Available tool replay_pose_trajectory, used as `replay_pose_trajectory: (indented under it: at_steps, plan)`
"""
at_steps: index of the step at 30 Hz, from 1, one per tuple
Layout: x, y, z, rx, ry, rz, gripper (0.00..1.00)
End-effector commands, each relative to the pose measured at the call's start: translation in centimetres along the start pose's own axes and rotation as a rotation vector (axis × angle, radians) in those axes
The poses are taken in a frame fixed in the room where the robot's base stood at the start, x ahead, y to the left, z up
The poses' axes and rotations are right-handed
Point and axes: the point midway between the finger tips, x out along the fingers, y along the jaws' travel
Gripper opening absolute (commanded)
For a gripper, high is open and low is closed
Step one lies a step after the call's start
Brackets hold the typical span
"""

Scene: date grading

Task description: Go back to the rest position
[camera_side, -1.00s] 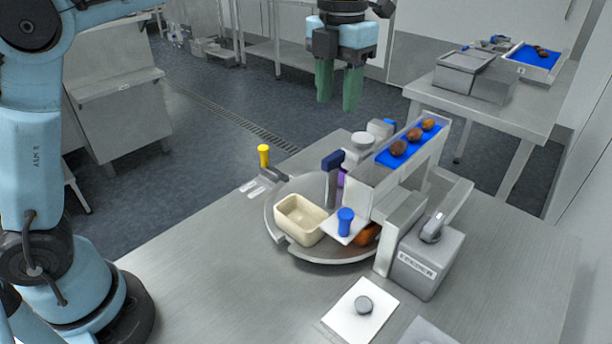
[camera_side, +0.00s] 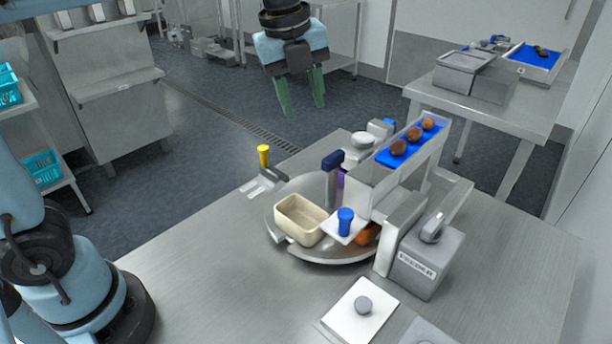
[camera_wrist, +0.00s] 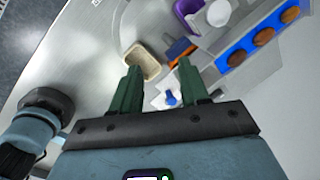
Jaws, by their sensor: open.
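My gripper (camera_side: 303,110) has two green fingers and hangs in the air, well above and behind the round turntable. Its fingers stand apart with nothing between them. In the wrist view my gripper (camera_wrist: 157,80) also shows open fingers over the work area below. A cream tub (camera_side: 301,221), empty as far as I see, sits on the turntable (camera_side: 335,255); the tub also shows in the wrist view (camera_wrist: 141,62). Brown dates (camera_side: 398,148) lie in a row on a blue strip on the raised feeder. No date is in my gripper.
A yellow-topped lever (camera_side: 264,157) and a dark blue-topped post (camera_side: 333,165) stand by the turntable. A blue knob (camera_side: 345,220) is beside the tub. A grey box (camera_side: 428,262) and a white plate (camera_side: 361,311) are to the right. The front left tabletop is bare.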

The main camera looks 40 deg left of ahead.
Motion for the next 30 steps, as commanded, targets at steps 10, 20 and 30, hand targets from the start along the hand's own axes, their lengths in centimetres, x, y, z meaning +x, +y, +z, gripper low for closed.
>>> replay_pose_trajectory:
  at_steps: [10,20,30]
  plan:
    - [2.4,6.2,0.1,-0.894,-0.013,-0.185,0.45]
    - [6.1,11.7,-0.5,-1.693,0.109,-0.373,0.45]
    - [8.1,13.9,-0.8,-2.049,0.217,-0.451,0.45]
